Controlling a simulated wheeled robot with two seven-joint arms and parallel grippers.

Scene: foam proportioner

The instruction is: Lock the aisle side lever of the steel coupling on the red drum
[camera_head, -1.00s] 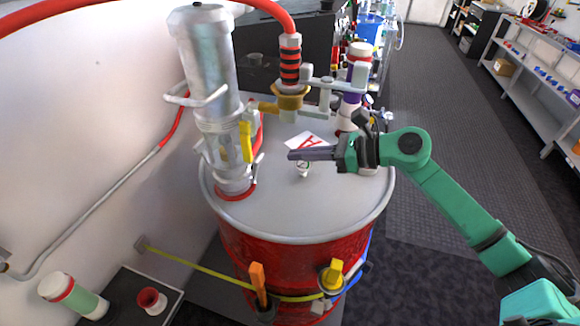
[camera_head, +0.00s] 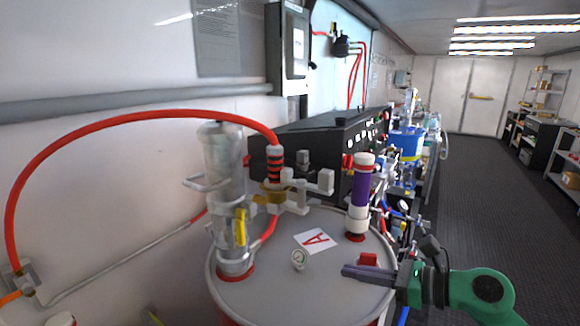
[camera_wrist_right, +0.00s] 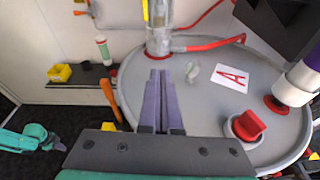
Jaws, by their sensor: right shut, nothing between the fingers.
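The red drum's grey lid (camera_head: 320,297) fills the lower middle of the head view. A steel pump tube (camera_head: 222,175) stands at its left, with a yellow lever (camera_head: 240,228) on its side; its foot coupling (camera_head: 235,262) is partly visible. I cannot tell its lever's position. The brass fitting (camera_head: 273,192) hangs under the banded red hose end (camera_head: 275,165). My right gripper (camera_head: 345,271) is over the lid's right part, shut and empty, pointing left, apart from the tube. In the wrist view its fingers (camera_wrist_right: 160,78) lie together before the tube foot (camera_wrist_right: 158,44).
On the lid are a small gauge (camera_head: 298,259), a card with a red A (camera_head: 317,240), a purple and white column (camera_head: 360,195) and a red cap (camera_head: 368,259). The red hose (camera_head: 130,117) arches leftward. The aisle (camera_head: 475,200) at right is clear.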

